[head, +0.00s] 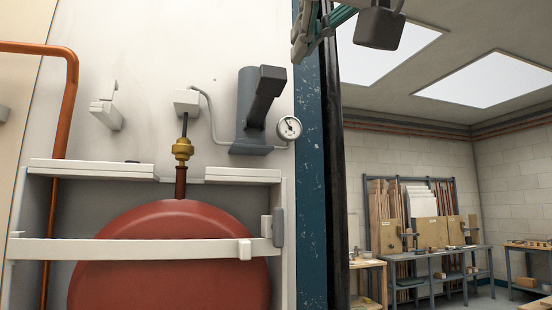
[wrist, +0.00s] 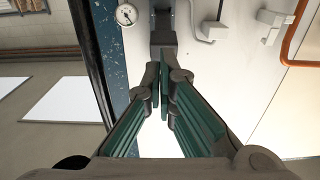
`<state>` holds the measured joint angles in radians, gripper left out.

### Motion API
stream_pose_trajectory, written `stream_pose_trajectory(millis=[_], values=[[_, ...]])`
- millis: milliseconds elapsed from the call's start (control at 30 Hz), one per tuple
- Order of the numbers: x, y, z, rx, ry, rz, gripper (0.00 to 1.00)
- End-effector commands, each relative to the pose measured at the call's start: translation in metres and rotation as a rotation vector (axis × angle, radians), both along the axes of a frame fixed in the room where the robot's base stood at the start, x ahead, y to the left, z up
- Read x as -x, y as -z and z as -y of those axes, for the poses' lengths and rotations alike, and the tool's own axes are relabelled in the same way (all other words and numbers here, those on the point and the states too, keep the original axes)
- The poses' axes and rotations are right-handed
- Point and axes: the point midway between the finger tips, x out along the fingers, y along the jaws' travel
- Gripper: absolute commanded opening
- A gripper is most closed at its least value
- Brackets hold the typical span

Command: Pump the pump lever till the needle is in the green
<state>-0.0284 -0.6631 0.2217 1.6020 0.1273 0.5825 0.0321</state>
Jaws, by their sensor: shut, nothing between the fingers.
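The pump (head: 245,112) is a dark grey body on the white wall panel, with a thick dark lever (head: 262,94) slanting up to the right. In the wrist view the lever (wrist: 163,38) lies just beyond my fingertips; I cannot tell whether they touch it. The round white gauge (head: 289,128) is right of the pump, and it also shows in the wrist view (wrist: 126,15). Its dark needle is visible, but the green zone is too small to make out. My gripper (head: 299,50) is shut and empty, above and right of the lever in the head view; its fingers meet in the wrist view (wrist: 162,68).
A red tank (head: 170,255) sits below behind a white rail (head: 150,249). A brass fitting (head: 182,149) and a copper pipe (head: 68,110) are left of the pump. A blue post (head: 311,200) edges the panel on the right. Workbenches (head: 430,255) stand far off.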

Motion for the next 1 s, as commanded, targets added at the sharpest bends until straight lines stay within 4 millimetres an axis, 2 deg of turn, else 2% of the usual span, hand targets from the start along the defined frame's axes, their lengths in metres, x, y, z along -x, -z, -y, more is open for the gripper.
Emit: stream_pose_trajectory(millis=[600, 800, 1000], values=[[-0.036, -0.103, -0.002, 0.061, -0.030, -0.256, 0.00], [-0.044, -0.128, -0.006, 0.091, -0.022, -0.351, 0.00], [-0.047, -0.143, -0.012, 0.118, -0.011, -0.424, 0.00]])
